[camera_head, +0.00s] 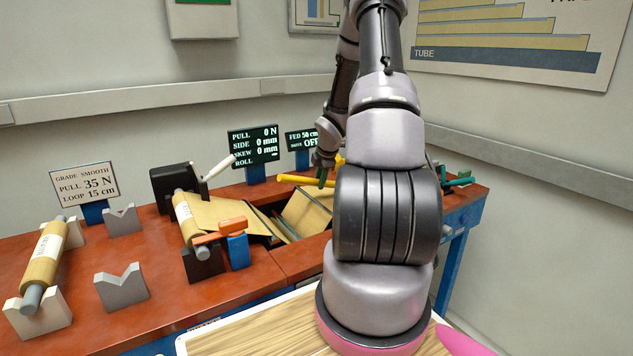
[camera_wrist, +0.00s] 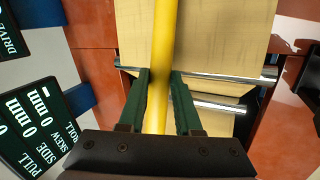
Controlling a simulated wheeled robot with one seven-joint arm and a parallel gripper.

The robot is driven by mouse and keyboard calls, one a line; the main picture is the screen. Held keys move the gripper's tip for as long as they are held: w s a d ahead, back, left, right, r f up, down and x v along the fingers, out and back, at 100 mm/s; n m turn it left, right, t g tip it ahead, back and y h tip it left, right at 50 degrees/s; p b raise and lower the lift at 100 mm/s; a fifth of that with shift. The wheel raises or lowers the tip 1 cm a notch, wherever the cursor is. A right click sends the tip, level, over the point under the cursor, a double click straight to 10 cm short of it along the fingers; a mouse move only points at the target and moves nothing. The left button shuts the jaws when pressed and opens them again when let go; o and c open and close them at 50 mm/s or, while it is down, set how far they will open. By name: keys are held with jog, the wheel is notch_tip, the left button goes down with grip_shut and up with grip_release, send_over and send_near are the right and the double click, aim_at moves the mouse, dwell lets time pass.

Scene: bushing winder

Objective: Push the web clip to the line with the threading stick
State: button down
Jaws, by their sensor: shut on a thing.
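My gripper (camera_head: 322,178) is over the slot in the red bench, partly behind my arm in the head view. In the wrist view its two green fingers (camera_wrist: 161,92) are shut on the yellow threading stick (camera_wrist: 162,50), which runs between them. The stick also shows in the head view (camera_head: 296,179), lying across above the tan web (camera_head: 305,212). In the wrist view the tan web (camera_wrist: 225,45) spreads under the stick and passes by shiny rollers (camera_wrist: 215,104). I cannot make out the web clip or the line.
A tan roll (camera_head: 186,218) sits in a dark stand, with a white-handled crank behind. An orange lever (camera_head: 220,230) on a blue block (camera_head: 238,251) stands beside it. Another roll (camera_head: 43,255) rests at far left, near grey V-blocks (camera_head: 122,287). A display (camera_head: 254,146) stands behind the slot.

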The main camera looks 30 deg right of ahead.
jog(key=shift+w+d, duration=0.15)
jog(key=shift+d, duration=4.6)
jog(key=shift+a+r, duration=0.35)
jog(key=shift+r, duration=0.65)
jog(key=shift+a+r, duration=0.4)
jog(key=shift+r, duration=0.6)
jog(key=shift+a+r, duration=0.35)
jog(key=shift+r, duration=0.65)
